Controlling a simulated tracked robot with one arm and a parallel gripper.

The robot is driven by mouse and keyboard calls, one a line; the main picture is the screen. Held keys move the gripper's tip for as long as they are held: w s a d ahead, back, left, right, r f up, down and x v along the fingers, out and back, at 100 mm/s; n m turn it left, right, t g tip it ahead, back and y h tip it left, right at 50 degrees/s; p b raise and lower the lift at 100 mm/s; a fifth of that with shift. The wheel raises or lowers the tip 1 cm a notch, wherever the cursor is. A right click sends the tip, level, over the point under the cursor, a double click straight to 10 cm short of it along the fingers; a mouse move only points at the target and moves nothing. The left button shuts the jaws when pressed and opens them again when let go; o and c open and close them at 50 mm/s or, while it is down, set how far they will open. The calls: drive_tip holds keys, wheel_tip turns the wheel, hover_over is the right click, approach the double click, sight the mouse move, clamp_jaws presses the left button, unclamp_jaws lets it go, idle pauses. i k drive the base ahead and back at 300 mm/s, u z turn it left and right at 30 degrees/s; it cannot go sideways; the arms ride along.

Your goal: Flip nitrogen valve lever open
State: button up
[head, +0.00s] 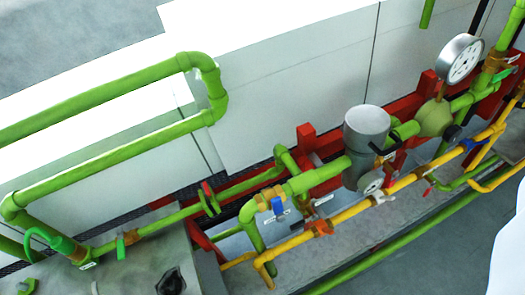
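Several small valve levers sit on the pipework, and their labels are too small to read, so I cannot tell which is the nitrogen valve. A blue lever (278,207) hangs from a brass fitting on the green pipe near the centre. Another blue handle (472,146) sits on the yellow pipe (347,214) at the right. A red lever (428,191) and a pale lever (383,200) are on or beside the yellow line. A green handle (121,249) is on the lower left pipe. My gripper's fingers do not show.
A grey cylindrical housing (367,125) and a round gauge (460,60) rise above the red frame (306,137). Looped green pipes (110,92) fill the left. White panels stand behind. A blurred white shape (508,245) covers the right edge. Grey floor shows at lower right.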

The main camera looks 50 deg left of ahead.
sight(277, 202)
drive_tip(key=u, duration=2)
drive_tip(key=k, duration=1.15)
drive_tip(key=z, duration=0.8)
drive_tip(key=i, duration=1)
drive_tip(key=u, duration=0.05)
